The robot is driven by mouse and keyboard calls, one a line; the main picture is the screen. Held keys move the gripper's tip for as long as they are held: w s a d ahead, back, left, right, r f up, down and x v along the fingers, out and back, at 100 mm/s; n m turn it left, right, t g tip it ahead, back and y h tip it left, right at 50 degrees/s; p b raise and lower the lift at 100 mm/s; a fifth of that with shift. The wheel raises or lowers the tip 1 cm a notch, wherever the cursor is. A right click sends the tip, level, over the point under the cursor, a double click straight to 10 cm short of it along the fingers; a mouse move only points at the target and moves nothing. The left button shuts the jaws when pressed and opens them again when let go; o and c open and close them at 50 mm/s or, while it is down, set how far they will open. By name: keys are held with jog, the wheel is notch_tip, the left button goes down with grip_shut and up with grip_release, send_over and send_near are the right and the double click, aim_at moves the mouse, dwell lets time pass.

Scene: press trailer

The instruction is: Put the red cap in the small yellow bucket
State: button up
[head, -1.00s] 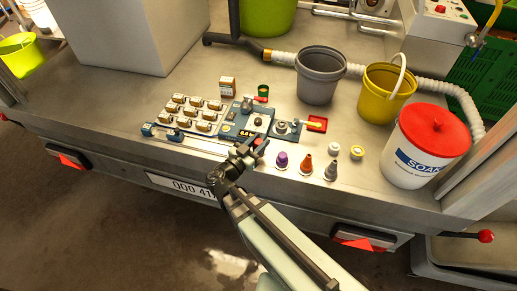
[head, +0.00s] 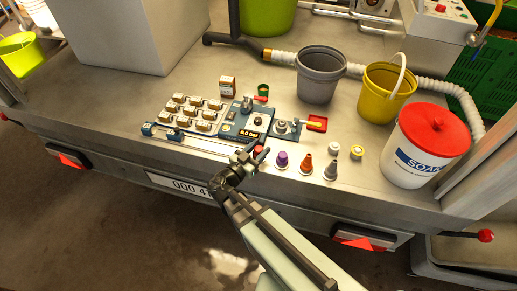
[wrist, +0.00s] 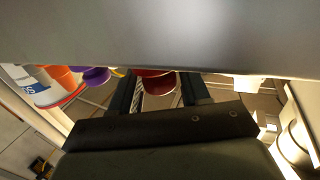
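The red cap (head: 258,150) is a small round piece at the front of the steel bench, at the left end of the row of nozzles and caps. In the wrist view the red cap (wrist: 155,84) shows between the two dark fingers, its upper part cut off by a grey surface. My gripper (head: 246,156) is at the cap in the head view. In the wrist view my gripper (wrist: 160,92) is open, with a gap beside the cap; contact is unclear. The yellow bucket (head: 386,102), with a pale raised handle, stands at the back right and looks empty.
A purple cap (head: 281,160), an orange nozzle (head: 305,166) and a grey nozzle (head: 330,170) stand right of the red cap. A grey bucket (head: 318,84) and a white soap bucket (head: 408,160) with red lid flank the yellow bucket. A blue press (head: 240,125) sits behind.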

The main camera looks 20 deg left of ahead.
jog(key=shift+o, duration=1.1)
jog(key=shift+r, duration=0.1)
jog(key=v, duration=1.3)
jog(key=shift+s+a+f, duration=0.15)
jog(key=shift+s+f, duration=0.1)
jog(key=shift+f, duration=0.15)
jog(key=o, duration=0.5)
jog(key=shift+s, duration=0.15)
jog(key=shift+o, duration=0.2)
